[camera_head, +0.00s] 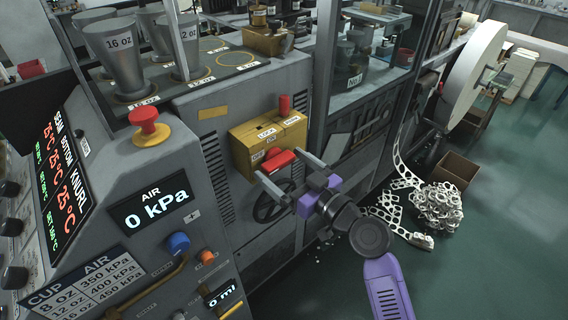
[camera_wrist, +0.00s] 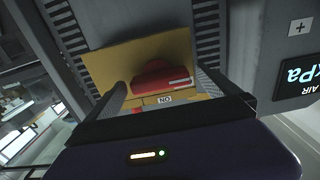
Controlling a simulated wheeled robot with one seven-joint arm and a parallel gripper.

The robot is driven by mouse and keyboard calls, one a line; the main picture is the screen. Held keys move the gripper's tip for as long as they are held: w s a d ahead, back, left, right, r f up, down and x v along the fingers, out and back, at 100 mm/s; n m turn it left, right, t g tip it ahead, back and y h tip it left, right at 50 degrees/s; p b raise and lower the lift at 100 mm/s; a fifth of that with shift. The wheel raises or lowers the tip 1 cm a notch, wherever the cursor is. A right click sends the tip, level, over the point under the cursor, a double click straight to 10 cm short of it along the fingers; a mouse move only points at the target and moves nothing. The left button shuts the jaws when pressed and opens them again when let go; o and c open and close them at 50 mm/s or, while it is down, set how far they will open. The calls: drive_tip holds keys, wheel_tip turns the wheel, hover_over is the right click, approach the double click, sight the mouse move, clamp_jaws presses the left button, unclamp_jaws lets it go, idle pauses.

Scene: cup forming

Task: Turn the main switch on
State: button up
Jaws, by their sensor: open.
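The main switch is a yellow box (camera_head: 243,141) on the front of the grey machine, with a red handle (camera_head: 280,160) at its lower part. White labels mark the box; an ON label (camera_wrist: 165,100) shows beside the red handle (camera_wrist: 158,74) in the wrist view. My gripper (camera_head: 279,165) is open in front of the box, one finger at each side of the handle. In the wrist view the fingers (camera_wrist: 162,88) stand apart with the handle between them, and I see gaps on both sides. Whether the fingertips reach past the handle's front is unclear.
A red mushroom button (camera_head: 145,117) and the AIR display (camera_head: 150,200), reading 0 kPa, sit on the panel to the left. A red part (camera_head: 284,104) stands on top of the box. A handwheel (camera_head: 268,203) lies below. Scrap webbing (camera_head: 437,207) is piled on the floor at right.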

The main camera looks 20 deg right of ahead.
drive_tip(key=shift+w, duration=0.1)
drive_tip(key=c, duration=1.4)
drive_tip(key=shift+o, duration=0.2)
drive_tip(key=shift+m, duration=0.3)
drive_tip(key=m, duration=0.9)
drive_tip(key=shift+r+p, duration=0.15)
drive_tip(key=shift+p, duration=0.2)
drive_tip(key=m+p, duration=0.1)
drive_tip(key=m, duration=0.3)
drive_tip(key=shift+d+p, duration=0.1)
drive_tip(key=shift+p, duration=0.2)
drive_tip(key=shift+m+p, duration=0.75)
drive_tip(key=shift+m, duration=1.35)
drive_tip(key=shift+d, duration=0.1)
